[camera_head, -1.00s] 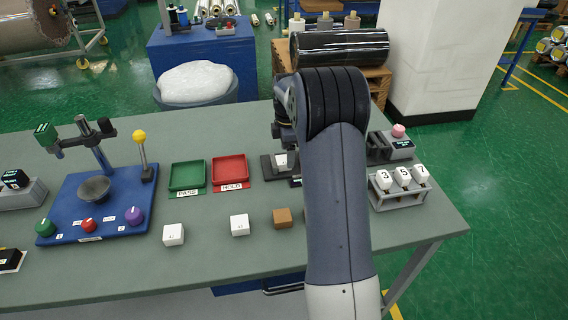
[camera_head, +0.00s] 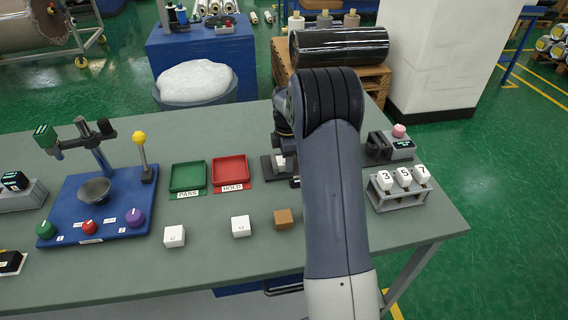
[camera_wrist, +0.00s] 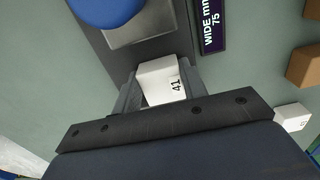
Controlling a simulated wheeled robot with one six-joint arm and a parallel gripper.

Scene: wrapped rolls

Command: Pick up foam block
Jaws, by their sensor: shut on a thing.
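A white block marked 41 (camera_wrist: 160,73), which looks like the foam block, sits between the two fingers of my gripper (camera_wrist: 161,90) in the wrist view. The gripper is shut on it. The block is at a dark gauge (camera_wrist: 100,48) with a blue round knob (camera_wrist: 105,10) and a display reading "WIDE mm 75" (camera_wrist: 212,25). I cannot tell whether the block touches the gauge. In the head view, my arm hides most of the gripper, and a white block face (camera_head: 280,162) shows at the gauge just left of the arm.
Two white blocks (camera_head: 174,236) (camera_head: 240,226) and a brown block (camera_head: 283,219) stand along the bench front. A green PASS tray (camera_head: 187,177) and a red HOLD tray (camera_head: 230,171) lie left of the gauge. A rack of numbered white blocks (camera_head: 398,199) stands right of my arm.

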